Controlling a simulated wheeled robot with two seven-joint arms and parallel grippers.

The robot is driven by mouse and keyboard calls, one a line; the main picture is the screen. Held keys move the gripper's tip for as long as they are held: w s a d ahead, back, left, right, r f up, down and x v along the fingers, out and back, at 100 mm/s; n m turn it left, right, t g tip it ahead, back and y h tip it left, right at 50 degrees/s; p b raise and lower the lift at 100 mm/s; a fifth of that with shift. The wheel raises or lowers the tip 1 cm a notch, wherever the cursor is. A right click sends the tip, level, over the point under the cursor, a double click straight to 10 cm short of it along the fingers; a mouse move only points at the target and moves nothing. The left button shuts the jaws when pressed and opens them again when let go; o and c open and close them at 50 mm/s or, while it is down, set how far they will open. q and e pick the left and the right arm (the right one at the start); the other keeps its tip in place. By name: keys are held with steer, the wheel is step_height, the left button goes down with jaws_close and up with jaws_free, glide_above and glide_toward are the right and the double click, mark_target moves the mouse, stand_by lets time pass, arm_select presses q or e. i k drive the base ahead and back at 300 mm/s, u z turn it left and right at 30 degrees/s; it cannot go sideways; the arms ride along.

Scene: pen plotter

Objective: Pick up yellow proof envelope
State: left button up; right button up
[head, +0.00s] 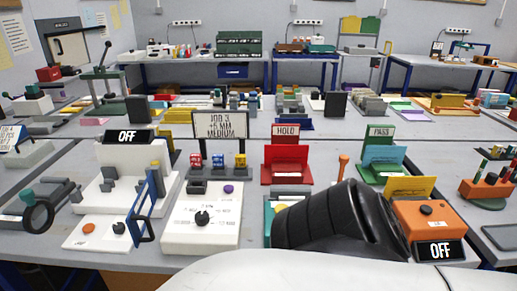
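A yellow flat piece (410,187), which looks like an envelope, stands upright in front of the green PASS stand (372,172), at the right. A light-blue flat piece (385,154) stands just behind it. Another yellow upright piece (170,143) shows behind the white machine at the left; I cannot tell whether it is an envelope. A black, ribbed part of my own arm crosses the front centre-right and hides part of the bench there. No gripper fingers of mine show, left or right.
A red HOLD stand (286,163) is at the centre. A white panel with a black knob (202,218) and a white machine marked OFF (127,165) are left. An orange box (426,222) with an OFF display is right. Grey bench shows between the HOLD and PASS stands.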

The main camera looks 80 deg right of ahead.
mark_target(411, 186)
steer(key=u, duration=0.2)
steer(key=k, duration=1.85)
steer(key=z, duration=0.65)
